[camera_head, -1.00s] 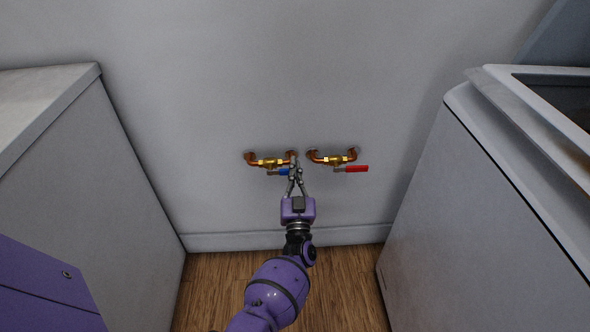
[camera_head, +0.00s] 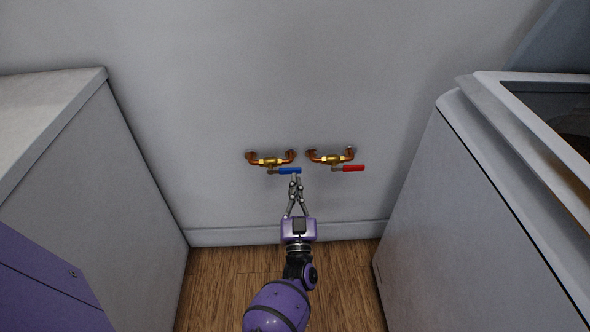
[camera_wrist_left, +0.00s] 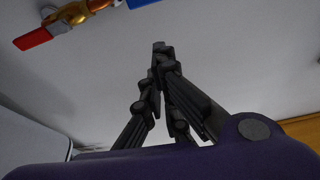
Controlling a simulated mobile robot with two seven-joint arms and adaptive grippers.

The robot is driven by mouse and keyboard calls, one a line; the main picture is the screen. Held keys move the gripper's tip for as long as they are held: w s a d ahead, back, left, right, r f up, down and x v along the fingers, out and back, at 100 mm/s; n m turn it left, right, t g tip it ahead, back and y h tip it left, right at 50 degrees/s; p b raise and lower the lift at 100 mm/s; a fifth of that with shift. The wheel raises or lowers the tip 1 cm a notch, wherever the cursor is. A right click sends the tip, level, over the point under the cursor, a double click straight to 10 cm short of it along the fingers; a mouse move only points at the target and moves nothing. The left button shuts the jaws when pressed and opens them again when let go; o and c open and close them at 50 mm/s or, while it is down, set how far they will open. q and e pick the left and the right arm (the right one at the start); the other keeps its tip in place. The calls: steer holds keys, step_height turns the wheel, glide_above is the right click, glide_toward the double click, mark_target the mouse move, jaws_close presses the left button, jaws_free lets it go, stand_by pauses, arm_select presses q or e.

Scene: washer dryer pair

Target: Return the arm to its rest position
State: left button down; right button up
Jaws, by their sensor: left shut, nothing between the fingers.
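My left arm (camera_head: 278,306) is purple and black and reaches from the bottom of the head view towards the wall. My left gripper (camera_head: 295,178) is shut and empty, its fingertips just below the blue valve handle (camera_head: 290,171). In the left wrist view the shut fingers (camera_wrist_left: 158,48) show in the middle, with the blue handle (camera_wrist_left: 140,2) cut off at the top edge. The red valve handle (camera_head: 353,168) is to the right of the fingertips; it also shows in the wrist view (camera_wrist_left: 33,39). My right gripper is not in view.
Two brass valves on copper pipes (camera_head: 272,161) (camera_head: 331,159) stick out of the grey wall (camera_head: 240,80). A white and purple cabinet (camera_head: 110,180) stands on the left. A white appliance (camera_head: 455,220) stands on the right. The wooden floor (camera_head: 230,285) between them is clear.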

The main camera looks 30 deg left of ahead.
arm_select(q)
steer(key=shift+v, duration=0.8)
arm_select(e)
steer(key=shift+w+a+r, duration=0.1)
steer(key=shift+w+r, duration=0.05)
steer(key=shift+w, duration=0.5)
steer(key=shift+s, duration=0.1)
